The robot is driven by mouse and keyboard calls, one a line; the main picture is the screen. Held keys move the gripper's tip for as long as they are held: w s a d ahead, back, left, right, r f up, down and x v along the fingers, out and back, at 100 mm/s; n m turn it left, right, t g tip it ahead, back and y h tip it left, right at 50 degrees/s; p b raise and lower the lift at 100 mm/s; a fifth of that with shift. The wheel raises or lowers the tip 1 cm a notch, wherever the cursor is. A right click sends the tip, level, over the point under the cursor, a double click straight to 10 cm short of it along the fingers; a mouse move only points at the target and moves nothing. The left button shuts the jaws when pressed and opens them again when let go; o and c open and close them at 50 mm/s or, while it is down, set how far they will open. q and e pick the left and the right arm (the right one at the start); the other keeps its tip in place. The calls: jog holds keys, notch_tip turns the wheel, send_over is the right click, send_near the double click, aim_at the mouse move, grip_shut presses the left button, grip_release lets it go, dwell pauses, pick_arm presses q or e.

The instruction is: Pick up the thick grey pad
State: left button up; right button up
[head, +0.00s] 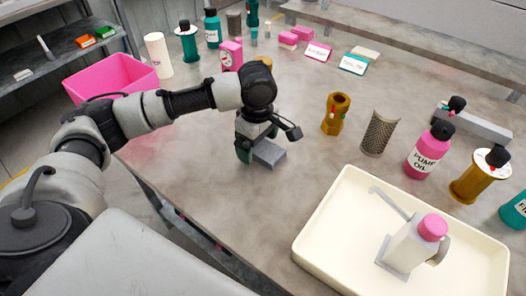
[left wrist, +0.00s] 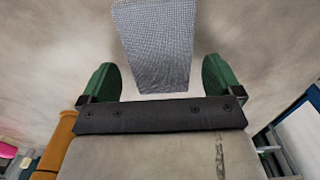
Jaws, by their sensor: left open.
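The thick grey pad (head: 268,154) lies on the table, just below and partly beside my left gripper (head: 254,148). In the left wrist view the grey pad (left wrist: 153,45) is a textured block between the lines of the two green fingers. The left gripper (left wrist: 160,78) is open there, with a gap on each side of the pad. Its near end reaches in between the fingertips; whether they are low enough to flank it I cannot tell. The right gripper is in neither view.
A cream tray (head: 318,246) with a white, pink-capped bottle (head: 415,245) stands at the front right. A brass fitting (head: 335,113), a mesh half-cylinder (head: 380,133) and a pink oil bottle (head: 429,152) stand to the right. A pink bin (head: 112,78) is at left. Bare table surrounds the pad.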

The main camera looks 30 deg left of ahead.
pick_arm(q)
jog(key=shift+f, duration=0.35)
jog(key=shift+c, duration=0.4)
jog(key=c, duration=0.9)
jog(key=shift+r, duration=0.1)
